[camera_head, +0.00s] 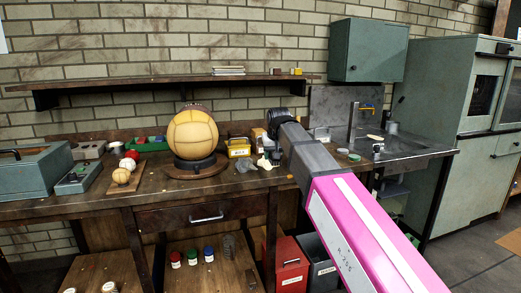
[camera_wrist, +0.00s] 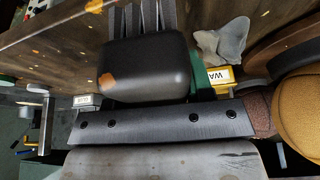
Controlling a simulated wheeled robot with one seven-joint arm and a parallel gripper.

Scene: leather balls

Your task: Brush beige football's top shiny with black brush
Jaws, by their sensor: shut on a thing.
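The beige football (camera_head: 193,135) rests on a dark ring on a round wooden base (camera_head: 170,172) at the middle of the bench. Its upper part looks darker brown than its panelled front. Part of it shows at the right edge of the wrist view (camera_wrist: 301,110). My gripper (camera_head: 277,120) is right of the football, above the bench and apart from the ball. It is shut on a dark thing that looks like the black brush (camera_wrist: 145,68).
A yellow labelled box (camera_head: 239,148) and a crumpled pale cloth (camera_head: 265,162) lie between football and gripper. Small balls on a board (camera_head: 124,178) and a grey-green toolbox (camera_head: 35,172) stand left. A shelf (camera_head: 165,82) runs above. The bench's front strip is mostly clear.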

